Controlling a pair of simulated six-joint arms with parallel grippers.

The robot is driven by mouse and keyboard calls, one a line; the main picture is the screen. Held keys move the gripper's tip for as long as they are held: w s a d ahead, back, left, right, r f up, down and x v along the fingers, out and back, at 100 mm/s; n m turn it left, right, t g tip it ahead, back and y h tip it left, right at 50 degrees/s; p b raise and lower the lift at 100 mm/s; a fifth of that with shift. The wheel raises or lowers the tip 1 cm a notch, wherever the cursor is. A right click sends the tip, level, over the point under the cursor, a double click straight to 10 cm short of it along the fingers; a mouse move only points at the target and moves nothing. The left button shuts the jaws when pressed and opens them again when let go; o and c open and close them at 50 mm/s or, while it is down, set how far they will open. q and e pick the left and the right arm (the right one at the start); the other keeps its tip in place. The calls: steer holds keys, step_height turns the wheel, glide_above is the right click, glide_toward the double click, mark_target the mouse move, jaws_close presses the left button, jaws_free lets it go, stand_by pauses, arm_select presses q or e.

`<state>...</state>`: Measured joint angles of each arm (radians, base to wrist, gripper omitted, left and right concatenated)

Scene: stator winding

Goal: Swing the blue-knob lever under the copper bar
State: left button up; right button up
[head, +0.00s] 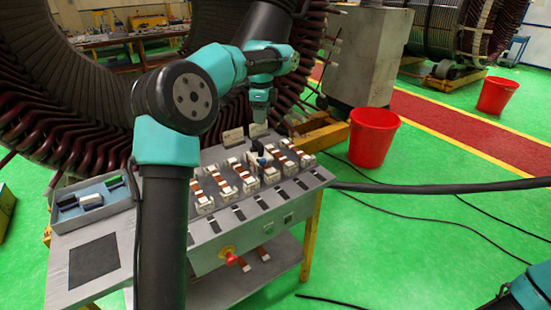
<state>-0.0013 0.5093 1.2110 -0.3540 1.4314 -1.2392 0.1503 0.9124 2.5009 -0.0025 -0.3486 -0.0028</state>
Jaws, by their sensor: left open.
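A sloped grey bench panel (300,195) carries a row of small white switch units with copper-coloured bars (223,184). A small dark blue knob (262,161) shows near the middle of the row; its lever is too small to make out clearly. Which copper bar goes with it I cannot tell. My left gripper (259,118) points down just above and behind the knob, apart from it as far as I can see. It is open, and I see nothing held in it. Part of my right arm shows at the bottom right corner; its gripper is out of view.
A grey tray (70,222) with dark and pale items sits at the bench's left. A red knob (229,256) is on the bench front. A large stator ring with dark red coils stands behind. A red bucket (374,138) and a thick black cable (440,187) lie to the right.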

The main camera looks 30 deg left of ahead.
mark_target(263, 159)
stand_by(0.3)
arm_select(q)
step_height(263, 159, down, 18)
steer(key=shift+r, duration=0.25)
stand_by(0.5)
steer(key=c, duration=0.9)
steer(key=shift+c, duration=0.2)
